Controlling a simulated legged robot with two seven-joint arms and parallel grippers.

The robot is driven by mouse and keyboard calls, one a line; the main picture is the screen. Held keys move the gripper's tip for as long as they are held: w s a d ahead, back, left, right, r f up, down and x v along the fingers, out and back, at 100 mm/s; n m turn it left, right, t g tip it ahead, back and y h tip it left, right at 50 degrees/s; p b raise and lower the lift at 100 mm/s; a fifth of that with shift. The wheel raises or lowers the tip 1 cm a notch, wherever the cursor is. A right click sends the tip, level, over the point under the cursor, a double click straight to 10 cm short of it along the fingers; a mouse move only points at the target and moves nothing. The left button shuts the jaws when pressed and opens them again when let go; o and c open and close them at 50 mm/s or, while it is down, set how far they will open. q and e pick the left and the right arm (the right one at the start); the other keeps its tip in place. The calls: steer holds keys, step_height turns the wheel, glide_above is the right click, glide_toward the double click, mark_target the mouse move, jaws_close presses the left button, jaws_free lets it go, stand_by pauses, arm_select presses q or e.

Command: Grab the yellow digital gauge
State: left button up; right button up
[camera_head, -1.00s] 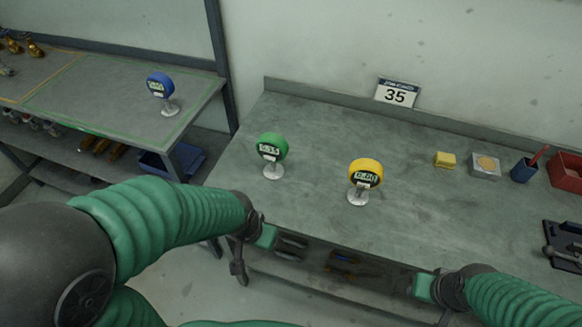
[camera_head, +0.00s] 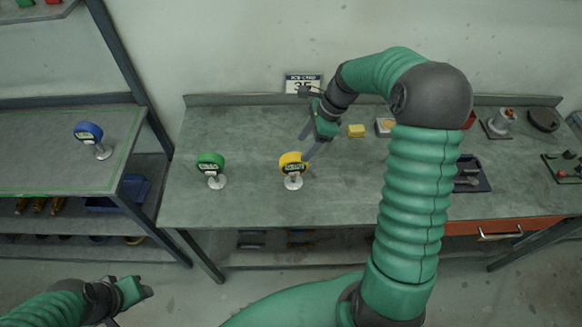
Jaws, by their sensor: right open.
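The yellow digital gauge (camera_head: 291,160) stands upright on a small white round base on the grey workbench (camera_head: 240,210). My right arm reaches over the bench from the right. My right gripper (camera_head: 308,143) is open, with its fingers pointing down and left, close to the right side of the yellow gauge. One fingertip lies beside or just behind the gauge head; I cannot tell whether it touches. My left gripper (camera_head: 145,292) is low at the left, in front of the benches and far from the gauge. Its jaws are too small to judge.
A green gauge (camera_head: 210,163) stands to the left on the same bench. A blue gauge (camera_head: 88,132) is on the left table. A yellow block (camera_head: 356,131) sits right of my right gripper. The bench front is clear.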

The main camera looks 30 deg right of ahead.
mark_target(297, 155)
steer(key=f, duration=0.1)
steer(key=w+f, duration=0.1)
steer(key=f, duration=0.1)
steer(key=f+p, duration=0.1)
steer(key=f, duration=0.1)
steer(key=shift+w+a+f, duration=0.1)
steer(key=shift+w+a, duration=0.1)
steer(key=shift+a, duration=0.05)
steer(key=a+f, duration=0.2)
steer(key=f, duration=0.1)
steer(key=shift+w+p, duration=0.35)
steer(key=shift+p, duration=0.05)
steer(key=shift+w+a+f, duration=0.1)
steer(key=shift+a, duration=0.15)
steer(key=c, duration=0.4)
steer(key=shift+d, duration=0.35)
steer(key=c, duration=0.7)
jaws_close()
arm_select(q)
steer(key=shift+w+d+r, duration=0.1)
steer(key=shift+d+r, duration=0.15)
steer(key=shift+r, duration=0.25)
steer(key=shift+w+d+r, duration=0.1)
steer(key=shift+d+r, duration=0.1)
steer(key=shift+r, duration=0.3)
arm_select(e)
steer(key=shift+a, duration=0.1)
